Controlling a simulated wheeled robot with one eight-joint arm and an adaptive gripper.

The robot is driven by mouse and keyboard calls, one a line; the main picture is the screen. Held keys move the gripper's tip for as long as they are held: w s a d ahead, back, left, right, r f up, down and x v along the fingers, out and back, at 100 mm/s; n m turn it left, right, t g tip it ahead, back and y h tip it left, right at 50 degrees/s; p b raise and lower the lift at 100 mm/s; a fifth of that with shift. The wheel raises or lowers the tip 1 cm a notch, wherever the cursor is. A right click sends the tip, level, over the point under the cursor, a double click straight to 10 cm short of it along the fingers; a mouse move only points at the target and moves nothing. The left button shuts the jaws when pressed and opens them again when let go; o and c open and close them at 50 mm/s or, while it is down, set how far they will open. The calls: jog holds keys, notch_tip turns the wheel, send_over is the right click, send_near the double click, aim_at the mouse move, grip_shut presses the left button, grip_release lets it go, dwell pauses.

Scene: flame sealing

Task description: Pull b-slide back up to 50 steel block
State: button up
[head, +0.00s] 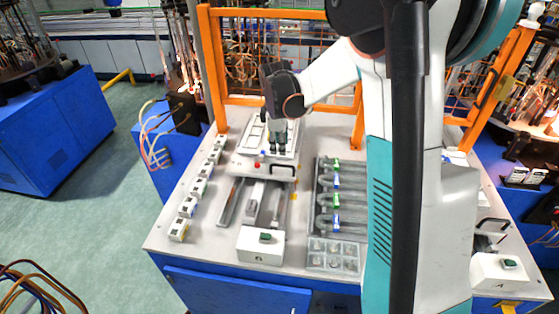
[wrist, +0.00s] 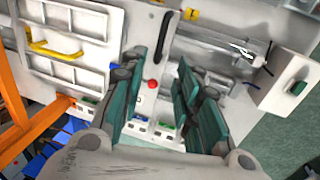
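The slide unit that I take for the b-slide has a pale carriage (head: 250,168) with a red knob (head: 257,165), on rails behind a white box (head: 261,252) with a green button. In the wrist view the red knob (wrist: 153,84) and the white box (wrist: 280,78) also show. My gripper (head: 279,149) is over the back of the carriage, pointing down. In the wrist view my gripper (wrist: 160,62) has its teal fingers spread apart, with the carriage surface visible between them. I cannot tell whether they touch anything. A grey metal block (head: 254,204) lies between the rails; I cannot tell its label.
A rack of grey cylinders (head: 325,197) with coloured bands stands right of the slide, with a parts tray (head: 333,257) in front. White sockets (head: 188,207) line the table's left edge. An orange fence (head: 211,70) stands behind. My arm hides the table's right part.

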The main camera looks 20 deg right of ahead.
jog(key=f, duration=0.3)
jog(key=w+f, duration=0.1)
jog(key=f, duration=0.2)
jog(key=d+f, duration=0.1)
jog(key=f, duration=0.2)
jog(key=shift+w+f, duration=0.3)
jog(key=shift+f, duration=0.05)
grip_shut()
